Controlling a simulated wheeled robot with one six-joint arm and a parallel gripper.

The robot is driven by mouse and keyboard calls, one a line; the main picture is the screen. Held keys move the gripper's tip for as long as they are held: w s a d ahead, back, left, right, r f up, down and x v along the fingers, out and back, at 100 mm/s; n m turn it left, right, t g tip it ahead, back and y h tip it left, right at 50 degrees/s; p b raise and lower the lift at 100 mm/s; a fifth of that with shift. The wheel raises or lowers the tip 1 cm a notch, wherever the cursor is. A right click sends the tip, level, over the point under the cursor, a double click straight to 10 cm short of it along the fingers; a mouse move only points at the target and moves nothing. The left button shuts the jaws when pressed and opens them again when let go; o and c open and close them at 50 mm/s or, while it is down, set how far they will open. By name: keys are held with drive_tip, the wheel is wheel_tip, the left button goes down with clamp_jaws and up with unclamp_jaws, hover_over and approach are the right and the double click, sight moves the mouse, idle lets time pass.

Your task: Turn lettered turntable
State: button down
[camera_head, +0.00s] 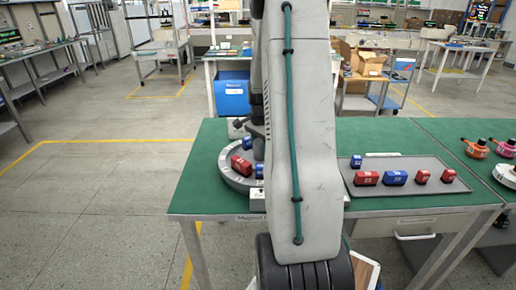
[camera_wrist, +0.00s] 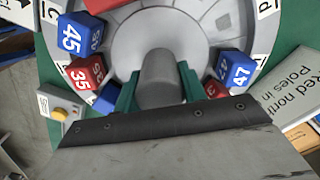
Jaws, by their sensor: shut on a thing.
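The grey round turntable (camera_head: 232,179) sits on the green table, partly hidden behind my arm. In the wrist view its grey disc (camera_wrist: 215,20) has white lettered labels around the rim. A grey upright post (camera_wrist: 158,75) stands at its middle. My gripper (camera_wrist: 159,90) has its two green fingers shut on this post, one on each side. Numbered blocks sit around the disc: a blue 45 (camera_wrist: 78,36), a red 35 (camera_wrist: 84,73), a blue 47 (camera_wrist: 234,68), and other red and blue ones partly hidden by the fingers.
A grey tray (camera_head: 400,207) with several red and blue blocks lies on the green table (camera_head: 205,150) to the right. A printed card (camera_wrist: 300,100) and a box with a yellow button (camera_wrist: 59,113) are beside the turntable. Orange items (camera_head: 476,149) stand far right.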

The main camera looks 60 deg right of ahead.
drive_tip(key=c, duration=0.8)
unclamp_jaws()
drive_tip(key=shift+r, duration=0.1)
wheel_tip(320, 180, up, 8)
drive_tip(key=shift+f, duration=0.15)
idle(0.4)
drive_tip(key=shift+n, duration=0.3)
drive_tip(key=s+a+r+n, duration=0.3)
drive_tip(key=s+a+n, duration=0.2)
drive_tip(key=a, duration=0.8)
drive_tip(key=s+a+r+n+t, duration=0.1)
drive_tip(key=s+a+r+n, duration=0.3)
drive_tip(key=a+n, duration=0.4)
drive_tip(key=s+a+r+n, duration=0.4)
drive_tip(key=s+a+n, duration=0.2)
drive_tip(key=a, duration=1.3)
drive_tip(key=shift+s+r+n, duration=0.15)
drive_tip(key=shift+s+n, duration=0.2)
drive_tip(key=shift+n, duration=0.15)
